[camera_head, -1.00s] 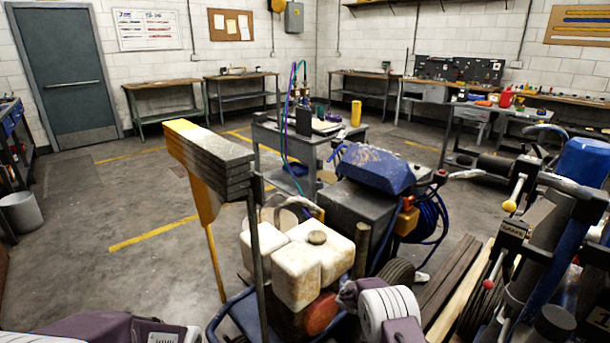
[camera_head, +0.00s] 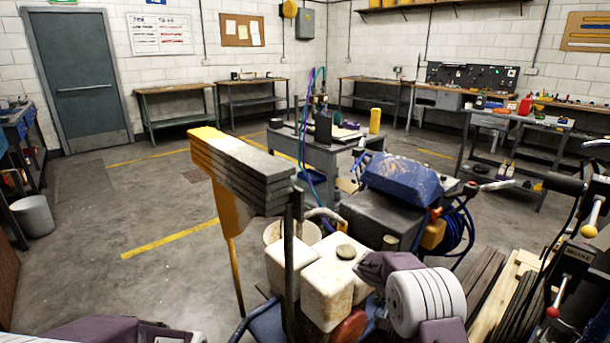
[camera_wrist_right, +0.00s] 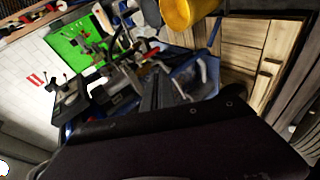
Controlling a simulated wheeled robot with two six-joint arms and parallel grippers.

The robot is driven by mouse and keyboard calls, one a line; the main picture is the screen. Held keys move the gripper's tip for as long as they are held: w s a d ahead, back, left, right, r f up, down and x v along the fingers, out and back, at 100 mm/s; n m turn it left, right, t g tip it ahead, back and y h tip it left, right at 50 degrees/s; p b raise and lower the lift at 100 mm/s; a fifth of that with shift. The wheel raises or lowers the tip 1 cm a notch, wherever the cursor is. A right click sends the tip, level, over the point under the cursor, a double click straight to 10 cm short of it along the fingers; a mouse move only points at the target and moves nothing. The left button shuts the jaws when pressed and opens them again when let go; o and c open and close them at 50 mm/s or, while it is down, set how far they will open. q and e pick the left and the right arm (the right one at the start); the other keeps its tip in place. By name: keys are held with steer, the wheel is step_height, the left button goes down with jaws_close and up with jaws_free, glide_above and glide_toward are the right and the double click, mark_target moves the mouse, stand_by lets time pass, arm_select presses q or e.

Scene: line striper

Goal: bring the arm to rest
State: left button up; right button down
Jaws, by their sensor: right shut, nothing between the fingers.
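The line striper in the head view has a white paint tank (camera_head: 330,285), a blue engine cover (camera_head: 405,180) and a yellow-and-grey stack of long boards or plates (camera_head: 238,165) on posts at its front. My right arm's white ribbed joint (camera_head: 428,300) stands in front of the machine and hides part of it. My right gripper (camera_wrist_right: 158,88) shows in the right wrist view as dark fingers, shut and empty. It points at a cluttered area; whether it touches anything is hard to tell. Part of my left arm (camera_head: 110,330) shows at the bottom left, but its gripper is out of view.
A grey cart (camera_head: 345,150) stands behind the striper. Another machine with levers (camera_head: 575,250) stands close on the right, with wooden planks (camera_head: 500,285) between. A bin (camera_head: 33,216) is at the left. The floor (camera_head: 150,200) left of the striper is clear.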

steer(key=s+a+f+n+t+y, duration=0.2)
steer(key=s+a+n+t+y, duration=0.1)
steer(key=s+a+y, duration=0.3)
steer(key=s+a+f+n+t+y, duration=0.3)
steer(key=s+a+n+y, duration=0.1)
steer(key=s+a, duration=0.45)
step_height(320, 180, up, 18)
steer(key=w+n+t+p, duration=0.1)
steer(key=w+n+p, duration=0.1)
steer(key=p, duration=1.6)
steer(key=shift+w+a+p, duration=0.35)
steer(key=shift+w, duration=0.1)
